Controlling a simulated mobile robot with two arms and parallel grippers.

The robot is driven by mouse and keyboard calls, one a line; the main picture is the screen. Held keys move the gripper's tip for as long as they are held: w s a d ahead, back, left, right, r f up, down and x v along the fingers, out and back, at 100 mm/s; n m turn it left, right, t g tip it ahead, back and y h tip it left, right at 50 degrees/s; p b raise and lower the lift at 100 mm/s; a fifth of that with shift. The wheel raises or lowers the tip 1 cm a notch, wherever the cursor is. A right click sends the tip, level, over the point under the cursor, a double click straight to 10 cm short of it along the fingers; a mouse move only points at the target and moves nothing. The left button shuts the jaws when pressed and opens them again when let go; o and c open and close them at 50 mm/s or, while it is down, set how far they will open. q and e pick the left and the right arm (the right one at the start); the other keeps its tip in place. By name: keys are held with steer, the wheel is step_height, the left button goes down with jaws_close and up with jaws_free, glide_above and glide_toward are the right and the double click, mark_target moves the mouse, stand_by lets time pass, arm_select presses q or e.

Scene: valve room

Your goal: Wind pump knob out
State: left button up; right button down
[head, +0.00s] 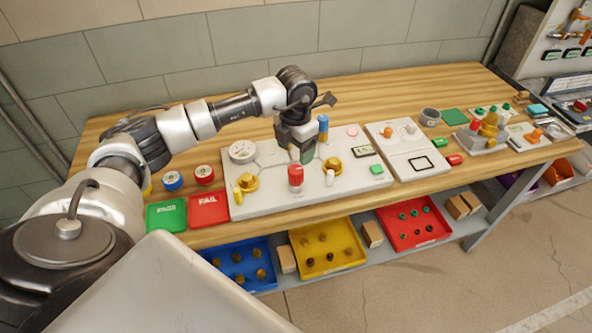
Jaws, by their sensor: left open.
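A white valve panel (270,200) lies on the workbench, with a dial gauge (242,151), two brass valves (247,183) (332,165), a red-capped cylinder (295,176) and a blue cylinder (323,124). Which of these is the pump knob I cannot tell. My left gripper (304,153) points down over the middle of the panel, just behind the red-capped cylinder. It is open. Something dark green shows at its fingertips; I cannot tell whether it touches the fingers. The gripper hides part of the panel's middle. My right gripper is not in view.
A green tray (166,217) and a red tray (209,210) sit left of the panel, with two small round gauges (204,174) behind. A second white board (410,150) stands to the right. Blue, yellow (350,255) and red bins sit on the lower shelf. A tiled wall is behind.

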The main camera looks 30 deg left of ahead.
mark_target(296, 169)
arm_select(q)
step_height(296, 169, down, 9)
steer(key=shift+r+p, duration=0.1)
steer(key=shift+p, duration=0.95)
steer(key=c, duration=0.9)
steer(key=shift+c, duration=0.2)
